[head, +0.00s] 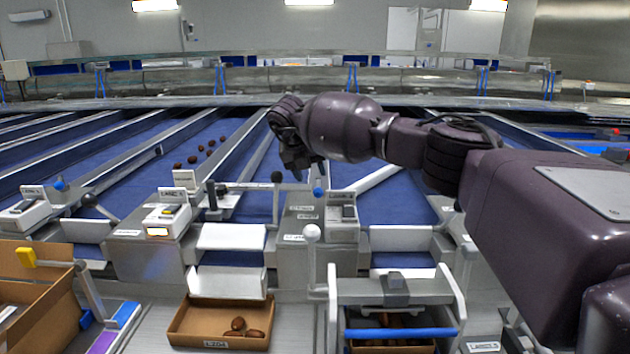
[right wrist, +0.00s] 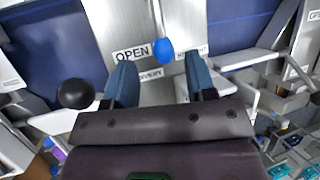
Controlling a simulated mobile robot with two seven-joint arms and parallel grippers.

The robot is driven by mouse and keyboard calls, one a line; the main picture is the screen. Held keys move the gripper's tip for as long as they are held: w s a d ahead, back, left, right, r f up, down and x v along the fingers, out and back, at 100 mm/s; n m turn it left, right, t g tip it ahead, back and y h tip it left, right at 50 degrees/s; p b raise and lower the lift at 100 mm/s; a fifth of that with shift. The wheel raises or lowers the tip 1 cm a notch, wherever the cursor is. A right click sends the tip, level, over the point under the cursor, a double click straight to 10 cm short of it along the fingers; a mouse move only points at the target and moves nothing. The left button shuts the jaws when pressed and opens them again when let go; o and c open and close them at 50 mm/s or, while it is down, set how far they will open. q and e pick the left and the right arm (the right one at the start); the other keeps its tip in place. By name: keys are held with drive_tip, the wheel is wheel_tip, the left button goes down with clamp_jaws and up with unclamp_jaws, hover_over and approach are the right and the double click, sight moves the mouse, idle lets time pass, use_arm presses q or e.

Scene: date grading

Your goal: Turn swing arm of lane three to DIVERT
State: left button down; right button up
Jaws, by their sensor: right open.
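My right gripper (head: 305,174) hangs over the divider between two blue lanes, with its jaws open and empty. In the right wrist view its two fingers (right wrist: 161,78) are spread. A lever with a blue ball knob (right wrist: 164,51) shows between and just beyond the fingertips, near the OPEN label (right wrist: 131,53). A second label below it is partly hidden and seems to read DIVERT (right wrist: 151,73). The blue knob also shows just below the gripper in the head view (head: 318,191). A pale diagonal bar (head: 372,180) crosses the lane to its right. My left gripper is out of view.
A black ball knob (head: 277,177) on a rod stands close left of the gripper; it also shows in the wrist view (right wrist: 76,93). A cardboard box with dates (head: 176,323) sits below. Dates (head: 192,160) lie on the left lane.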

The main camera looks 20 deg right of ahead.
drive_tip(key=v, duration=0.5)
drive_tip(key=shift+r, duration=0.1)
idle(0.3)
